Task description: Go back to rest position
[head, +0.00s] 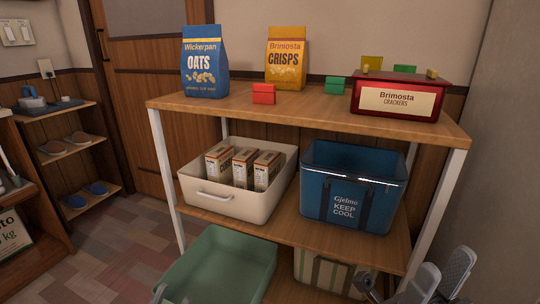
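The task names no object, only my own arms. My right gripper (438,277) shows at the bottom right, in front of the shelf unit's right front leg. Its two grey fingers stand apart with nothing seen between them.
A wooden shelf unit (300,112) fills the middle. It holds an oats bag (205,65), a crisps bag (286,60), a red crackers box (398,97), a cream bin (237,203) with boxes, and a blue cooler (350,190). Floor (110,240) is clear at left.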

